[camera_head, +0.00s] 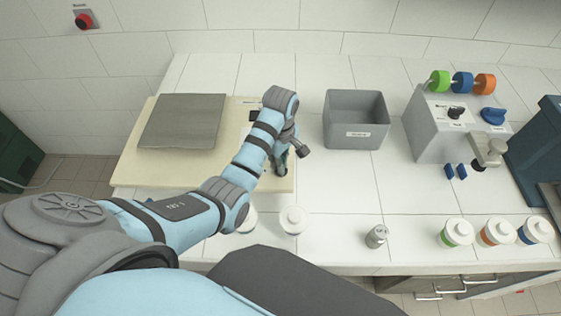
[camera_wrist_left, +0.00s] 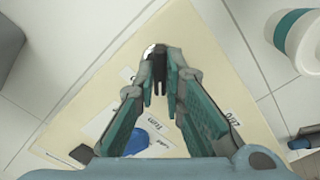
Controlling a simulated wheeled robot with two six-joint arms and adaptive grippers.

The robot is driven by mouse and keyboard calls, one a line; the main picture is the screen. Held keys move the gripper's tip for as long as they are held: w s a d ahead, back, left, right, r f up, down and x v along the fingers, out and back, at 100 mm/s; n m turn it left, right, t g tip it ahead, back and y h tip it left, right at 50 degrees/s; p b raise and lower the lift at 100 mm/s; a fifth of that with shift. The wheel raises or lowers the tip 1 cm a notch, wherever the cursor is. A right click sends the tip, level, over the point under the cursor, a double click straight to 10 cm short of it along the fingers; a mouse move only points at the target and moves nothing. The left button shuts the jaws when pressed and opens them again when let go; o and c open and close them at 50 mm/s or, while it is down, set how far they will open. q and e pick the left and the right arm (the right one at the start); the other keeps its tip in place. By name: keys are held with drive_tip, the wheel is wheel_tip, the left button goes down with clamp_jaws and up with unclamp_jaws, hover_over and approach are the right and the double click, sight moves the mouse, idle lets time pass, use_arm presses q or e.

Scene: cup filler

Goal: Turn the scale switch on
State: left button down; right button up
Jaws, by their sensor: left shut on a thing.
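The scale (camera_head: 140,172) is a cream base with a grey steel plate (camera_head: 180,121), at the left of the counter. My left gripper (camera_head: 282,168) is down at the right end of its base. In the left wrist view the teal fingers converge on a small dark piece, which looks like the scale switch (camera_wrist_left: 160,63). The gripper is shut on it. Whether the switch is turned on cannot be told. A blue button (camera_wrist_left: 150,138) and printed labels show on the base near the fingers. My right gripper is not in view.
A grey bin (camera_head: 356,138) stands right of the scale. A white lidded cup (camera_head: 293,220) stands in front of it. A grey machine (camera_head: 430,125) with coloured knobs is farther right, with several lidded cups before it. A small metal cylinder (camera_head: 377,236) stands near the front edge.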

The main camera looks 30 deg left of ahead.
use_arm(q)
drive_tip(key=m, duration=0.4)
drive_tip(key=shift+m, duration=0.3)
drive_tip(key=m, duration=0.5)
idle(0.4)
drive_tip(key=c, duration=1.7)
unclamp_jaws()
